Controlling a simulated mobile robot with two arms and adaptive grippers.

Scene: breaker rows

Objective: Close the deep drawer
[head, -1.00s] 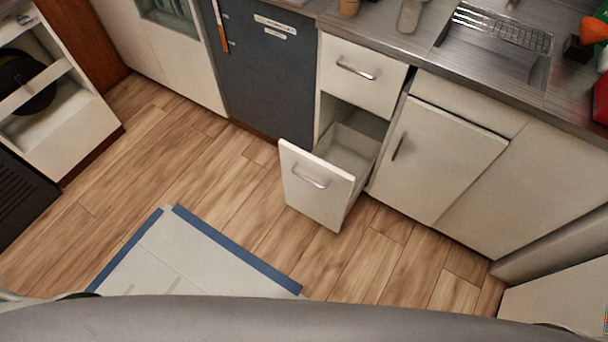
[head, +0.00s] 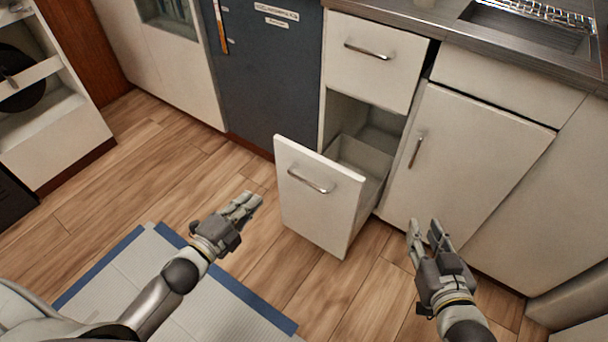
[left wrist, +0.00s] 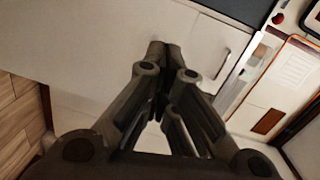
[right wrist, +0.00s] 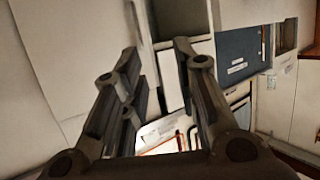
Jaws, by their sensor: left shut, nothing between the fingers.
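The deep drawer (head: 318,198) is pulled well out of the lower cabinet, under a shut upper drawer (head: 371,62). Its white front has a metal handle (head: 308,180), and its open grey box shows behind. My left gripper (head: 254,199) is shut and empty, just left of the drawer front and apart from it. It also shows shut in the left wrist view (left wrist: 165,52). My right gripper (head: 424,226) is open and empty, right of the drawer, in front of the cabinet door. Its spread fingers also show in the right wrist view (right wrist: 157,48).
A white cabinet door (head: 470,160) stands right of the drawer. A dark blue-grey appliance front (head: 265,75) is to the left. A pale mat with blue edges (head: 150,285) lies on the wood floor. Floor in front of the drawer is clear.

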